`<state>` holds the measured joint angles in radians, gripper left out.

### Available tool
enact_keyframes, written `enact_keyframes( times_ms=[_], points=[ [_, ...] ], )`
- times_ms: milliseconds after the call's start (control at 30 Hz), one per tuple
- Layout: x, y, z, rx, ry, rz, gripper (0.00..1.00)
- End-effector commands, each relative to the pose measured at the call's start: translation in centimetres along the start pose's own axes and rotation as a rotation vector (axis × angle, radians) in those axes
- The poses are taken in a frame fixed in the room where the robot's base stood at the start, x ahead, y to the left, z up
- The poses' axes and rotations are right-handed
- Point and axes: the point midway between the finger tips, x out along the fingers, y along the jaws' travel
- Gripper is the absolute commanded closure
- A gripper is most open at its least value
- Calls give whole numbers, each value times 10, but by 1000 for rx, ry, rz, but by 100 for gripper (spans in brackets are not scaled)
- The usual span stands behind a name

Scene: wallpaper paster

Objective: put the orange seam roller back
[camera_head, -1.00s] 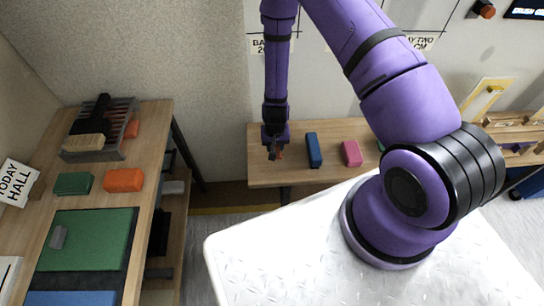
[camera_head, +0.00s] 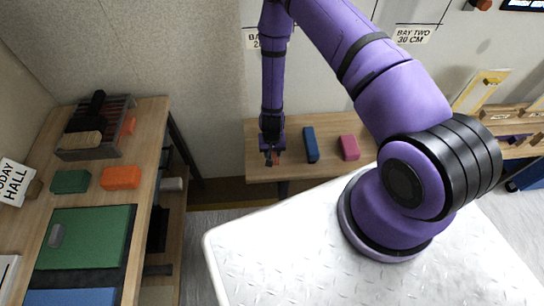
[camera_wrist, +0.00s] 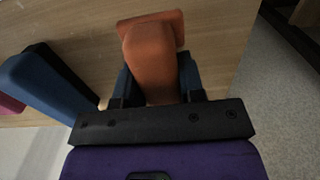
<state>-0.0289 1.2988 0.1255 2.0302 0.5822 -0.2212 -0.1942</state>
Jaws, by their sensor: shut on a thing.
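My gripper (camera_head: 270,158) hangs over the left end of the back table. In the wrist view, my gripper (camera_wrist: 155,88) is shut on an orange piece (camera_wrist: 152,62), which looks like the orange seam roller, with a rounded body and a flatter, wider far end. Wood lies behind it; whether it touches the table I cannot tell. In the head view only a small reddish-orange bit shows at the fingertips. A grey slotted rack (camera_head: 78,153) on the left table has black and tan handled tools in it and an orange item (camera_head: 129,125) at its right side.
A blue block (camera_head: 311,145) and a pink block (camera_head: 349,148) lie right of my gripper on the back table (camera_head: 292,171). Floor separates the tables.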

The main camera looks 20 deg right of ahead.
Motion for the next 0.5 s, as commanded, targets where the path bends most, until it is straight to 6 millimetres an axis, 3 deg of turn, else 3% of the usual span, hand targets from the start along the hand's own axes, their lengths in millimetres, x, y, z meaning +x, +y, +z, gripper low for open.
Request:
enact_keyframes(
  times_ms=[300, 500],
  points=[
    [34, 0, 0, 0, -1, 0, 94],
    [35, 0, 0, 0, 0, 0, 94]
  ],
)
